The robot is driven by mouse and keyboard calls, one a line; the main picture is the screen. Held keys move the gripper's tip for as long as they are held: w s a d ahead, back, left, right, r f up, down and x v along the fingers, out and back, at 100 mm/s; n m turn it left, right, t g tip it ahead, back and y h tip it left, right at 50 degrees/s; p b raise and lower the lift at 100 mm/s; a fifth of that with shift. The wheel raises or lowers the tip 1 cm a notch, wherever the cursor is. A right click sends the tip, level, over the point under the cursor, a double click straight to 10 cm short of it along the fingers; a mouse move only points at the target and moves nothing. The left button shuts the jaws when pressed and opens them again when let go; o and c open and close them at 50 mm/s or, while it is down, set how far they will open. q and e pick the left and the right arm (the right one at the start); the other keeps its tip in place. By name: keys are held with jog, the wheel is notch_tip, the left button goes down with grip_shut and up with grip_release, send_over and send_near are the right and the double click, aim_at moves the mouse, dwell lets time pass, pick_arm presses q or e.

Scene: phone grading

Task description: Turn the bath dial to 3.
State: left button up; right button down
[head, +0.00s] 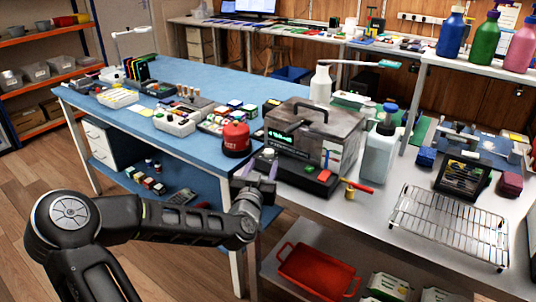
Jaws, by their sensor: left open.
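The bath looks to be the grey metal box with a lid and a black handle (318,135), standing on the near bench. A dark label with green lettering is on its front. A low black control panel (305,176) runs along its front foot, with a small red part (323,176) towards its right end. The dial and its numbers are too small to make out. My left gripper (263,164) is at the left end of this panel, open, with nothing seen between its fingers. It covers part of the panel there. I cannot tell whether it touches anything. My right gripper is out of view.
A red round container (236,138) stands just left of my gripper on the blue bench (190,65). A red-handled tool (357,187) lies right of the panel. A clear bottle (379,153) and a wire rack (450,222) stand further right. The steel bench front is clear.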

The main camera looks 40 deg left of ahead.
aim_at(268, 153)
pick_arm(q)
jog(key=x, duration=0.7)
jog(key=shift+b, duration=0.3)
grip_shut()
